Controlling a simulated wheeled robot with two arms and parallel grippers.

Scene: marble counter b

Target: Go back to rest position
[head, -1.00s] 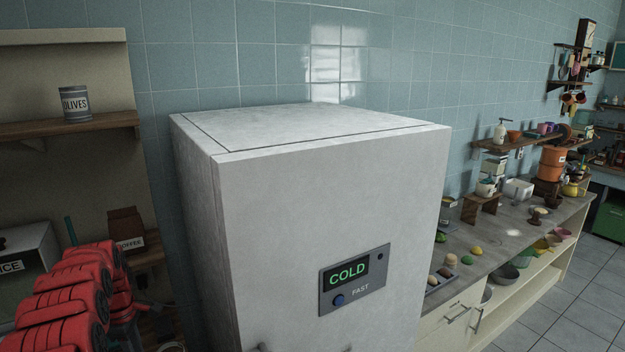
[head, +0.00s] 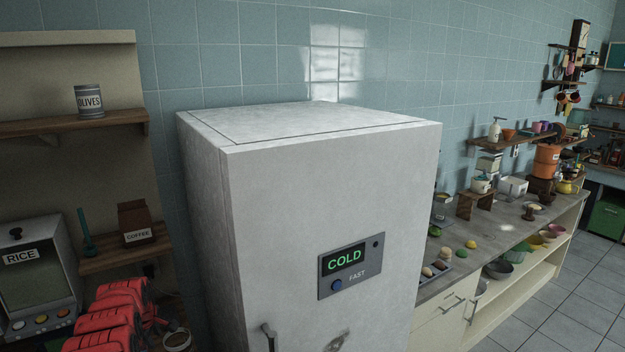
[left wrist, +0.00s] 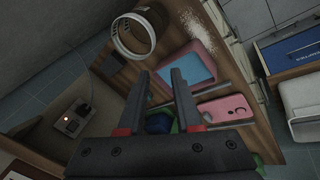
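My left arm shows as red links at the lower left of the head view. In the left wrist view my left gripper (left wrist: 158,76) has its two dark fingers apart, with nothing held between them. Beyond the fingers lie a pink and blue box (left wrist: 187,65) and a pink item (left wrist: 222,109) on a wooden surface, with a ring-shaped container (left wrist: 133,38) above. A blue and green thing is partly hidden behind the gripper. My right gripper is not seen.
A white fridge (head: 300,200) with a COLD display (head: 345,258) fills the middle. A cluttered counter (head: 450,262) runs right. Open floor (head: 560,310) lies at the lower right.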

